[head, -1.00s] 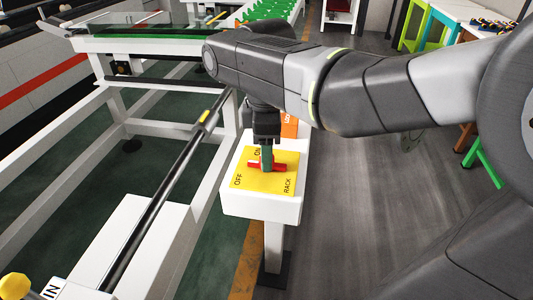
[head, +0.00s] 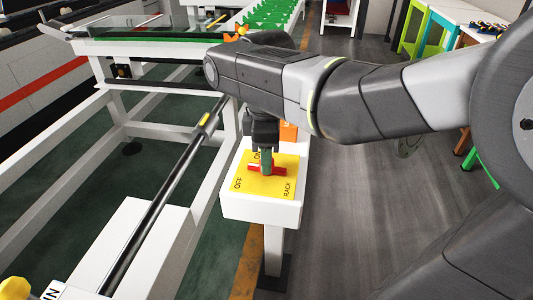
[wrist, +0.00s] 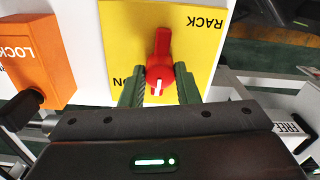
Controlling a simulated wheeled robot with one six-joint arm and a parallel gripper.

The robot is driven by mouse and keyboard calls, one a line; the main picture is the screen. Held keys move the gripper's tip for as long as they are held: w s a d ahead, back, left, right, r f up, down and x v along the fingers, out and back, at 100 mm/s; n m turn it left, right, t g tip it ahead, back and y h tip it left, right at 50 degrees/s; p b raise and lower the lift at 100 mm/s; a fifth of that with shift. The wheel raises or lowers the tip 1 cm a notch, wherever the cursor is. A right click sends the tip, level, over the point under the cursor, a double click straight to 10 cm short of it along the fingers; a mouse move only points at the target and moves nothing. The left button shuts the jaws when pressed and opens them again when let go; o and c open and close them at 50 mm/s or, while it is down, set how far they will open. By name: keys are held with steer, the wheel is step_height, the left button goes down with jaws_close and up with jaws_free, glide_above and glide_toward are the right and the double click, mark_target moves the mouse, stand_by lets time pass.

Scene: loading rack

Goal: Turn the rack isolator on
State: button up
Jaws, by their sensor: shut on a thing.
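The rack isolator is a red rotary handle (head: 280,170) on a yellow plate (head: 270,187) marked OFF, ON and RACK. The plate is on top of a white box (head: 262,208) on a post. My gripper (head: 266,165) points down over the plate, shut on the handle. In the wrist view, the handle (wrist: 160,62) sits between the two green fingers of my gripper (wrist: 159,88). A white mark shows on its near end, beside the ON label, which is partly hidden by a finger. The OFF label is hidden in the wrist view.
An orange lockout box (wrist: 32,62) with a black knob (wrist: 22,108) is close beside the plate; it also shows behind my gripper (head: 289,132). The white rack frame (head: 113,110) and a dark rod (head: 165,195) are at left. Open floor (head: 345,200) lies at right.

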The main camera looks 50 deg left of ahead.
steer(key=m+p, duration=0.2)
steer(key=m, duration=0.1)
steer(key=shift+r+m+p, duration=0.2)
steer(key=shift+m+p, duration=0.1)
steer(key=m+p, duration=0.2)
steer(key=m, duration=0.3)
steer(key=shift+m+p, duration=0.3)
steer(key=shift+p, duration=0.1)
steer(key=m+p, duration=0.1)
steer(key=m, duration=0.3)
steer(key=shift+p, duration=0.4)
steer(key=shift+w+f+m+p, duration=0.15)
steer(key=shift+m+p, duration=0.35)
steer(key=shift+m, duration=1.5)
steer(key=o, duration=1)
steer(key=shift+c, duration=0.2)
